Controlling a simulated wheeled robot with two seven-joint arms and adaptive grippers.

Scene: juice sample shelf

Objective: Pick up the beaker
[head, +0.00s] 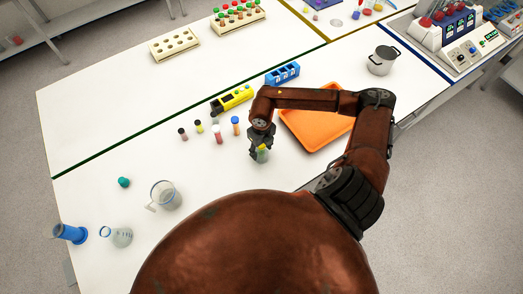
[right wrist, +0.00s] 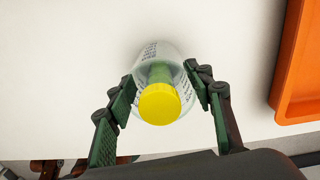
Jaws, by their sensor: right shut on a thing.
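A clear glass beaker (head: 165,194) with a handle stands on the white table at the lower left in the head view, well away from my right gripper. My right gripper (head: 259,150) points down over the table, left of the orange tray. It is shut on a small clear bottle (head: 262,154) with a yellow cap and green contents. In the right wrist view the bottle (right wrist: 159,92) sits between the two fingers of the right gripper (right wrist: 165,95). I cannot tell whether the bottle touches the table. My left gripper is not in view.
An orange tray (head: 309,129) lies right of the gripper. Several small capped vials (head: 217,134) stand to its left. A flask (head: 120,238), a blue cylinder (head: 70,233) and a teal ball-like object (head: 124,182) are near the beaker. A metal pot (head: 381,61) stands at the back right.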

